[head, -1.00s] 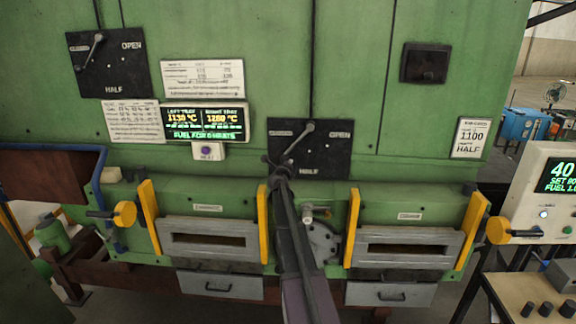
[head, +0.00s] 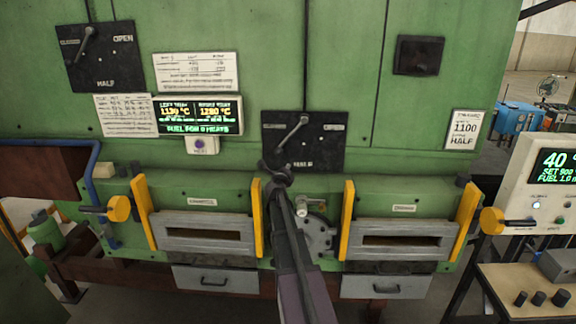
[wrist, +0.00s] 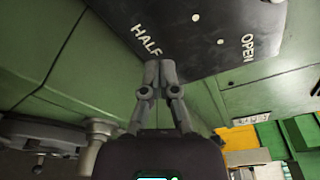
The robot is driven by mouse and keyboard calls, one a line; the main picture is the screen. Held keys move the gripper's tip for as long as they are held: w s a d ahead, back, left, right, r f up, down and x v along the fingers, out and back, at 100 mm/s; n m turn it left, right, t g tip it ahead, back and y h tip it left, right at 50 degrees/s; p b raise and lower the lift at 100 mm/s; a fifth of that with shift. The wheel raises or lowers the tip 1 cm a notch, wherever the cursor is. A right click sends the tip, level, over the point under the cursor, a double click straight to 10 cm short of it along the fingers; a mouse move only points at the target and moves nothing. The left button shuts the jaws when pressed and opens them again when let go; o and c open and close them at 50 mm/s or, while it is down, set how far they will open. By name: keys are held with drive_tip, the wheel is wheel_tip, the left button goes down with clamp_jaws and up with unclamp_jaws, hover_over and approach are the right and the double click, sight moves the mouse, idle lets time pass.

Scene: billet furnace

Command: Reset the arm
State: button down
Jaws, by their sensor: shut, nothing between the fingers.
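My gripper (head: 275,170) is at the end of my arm, low in front of the middle black lever plate (head: 303,142) on the green furnace. In the wrist view my gripper (wrist: 160,72) has its fingertips together, with nothing between them. The plate (wrist: 205,30) shows just beyond the fingertips, with HALF and OPEN readable. The plate's grey lever (head: 292,132) slants down and left from its upper pivot. Its lower end is close to my gripper in the head view; I cannot tell whether they touch.
Two grey furnace doors (head: 206,232) (head: 398,243) with yellow side bars flank my arm. A pipe fitting (wrist: 100,132) is below left of my gripper in the wrist view. A control box (head: 545,185) and a bench with dark billets (head: 530,298) stand at the right.

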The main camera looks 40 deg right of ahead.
drive_tip(key=shift+s+a, duration=0.4)
drive_tip(key=shift+a, duration=0.05)
idle(0.4)
drive_tip(key=w+a+f+n+t+y+b, duration=0.25)
drive_tip(key=a+n+y, duration=0.35)
drive_tip(key=a, duration=0.5)
drive_tip(key=w+a+f+n+t+y+b, duration=0.15)
drive_tip(key=a+n+t+y, duration=0.25)
drive_tip(key=a+n, duration=0.55)
drive_tip(key=s+a+f+n+g+y+b, duration=0.2)
drive_tip(key=a+f+n+y, duration=0.15)
drive_tip(key=a, duration=0.45)
drive_tip(key=s+a+f+n+g+y+b, duration=0.25)
drive_tip(key=a+f+n, duration=0.2)
drive_tip(key=a, duration=0.35)
drive_tip(key=s+a+f+n+g+b, duration=0.2)
drive_tip(key=s+a+f+n+g, duration=0.25)
drive_tip(key=s+f, duration=0.4)
drive_tip(key=s+a+f+n+g+b, duration=0.35)
drive_tip(key=s+a+f+g, duration=0.2)
drive_tip(key=s+f, duration=0.3)
drive_tip(key=s+f+n+g+h, duration=0.2)
drive_tip(key=s+g+h, duration=0.1)
drive_tip(key=s, duration=0.5)
drive_tip(key=shift+f, duration=0.25)
